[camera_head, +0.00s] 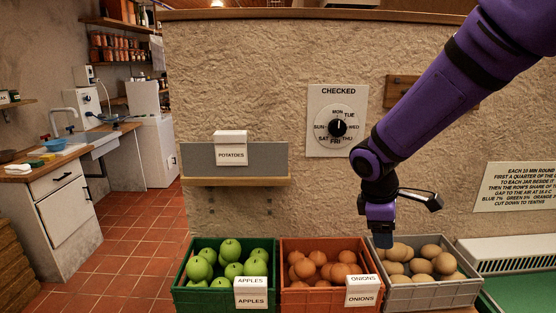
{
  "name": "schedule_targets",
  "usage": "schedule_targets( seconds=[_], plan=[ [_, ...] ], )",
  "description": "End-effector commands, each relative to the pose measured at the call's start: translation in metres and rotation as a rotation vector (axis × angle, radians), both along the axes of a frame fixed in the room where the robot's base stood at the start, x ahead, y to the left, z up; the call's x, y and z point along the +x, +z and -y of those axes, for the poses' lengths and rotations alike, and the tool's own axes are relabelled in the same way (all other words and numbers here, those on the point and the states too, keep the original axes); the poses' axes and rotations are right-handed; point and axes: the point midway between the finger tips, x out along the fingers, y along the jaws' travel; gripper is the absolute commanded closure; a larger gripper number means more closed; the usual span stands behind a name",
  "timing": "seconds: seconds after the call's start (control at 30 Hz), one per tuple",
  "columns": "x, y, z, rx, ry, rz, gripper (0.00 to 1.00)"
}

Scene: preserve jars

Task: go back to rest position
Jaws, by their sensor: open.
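My purple arm reaches in from the upper right. My gripper (384,241) hangs pointing down at the left rear part of a grey crate (432,296) of brown potatoes (420,262). Its fingertips are small and dark here, and nothing shows held in it. I cannot tell whether it touches the crate or hangs in front of or above it.
A green crate (204,296) of apples and an orange crate (313,297) of onions stand to the left, each with labels. A potatoes card (231,153) stands on a wall shelf (235,182).

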Motion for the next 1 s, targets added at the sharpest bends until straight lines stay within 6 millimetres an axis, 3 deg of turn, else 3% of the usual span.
schedule_targets(
  seconds=[0.03, 0.2, 0.5, 0.8, 1.0],
  plan=[
    [-0.007, 0.015, 0.007, 0.020, -0.052, 0.033, 0.35],
    [-0.035, 0.055, 0.024, 0.088, -0.229, 0.125, 0.35],
    [-0.093, 0.109, 0.049, 0.228, -0.529, 0.275, 0.35],
    [-0.157, 0.144, 0.063, 0.392, -0.810, 0.410, 0.35],
    [-0.194, 0.156, 0.066, 0.496, -0.962, 0.479, 0.35]
  ],
)
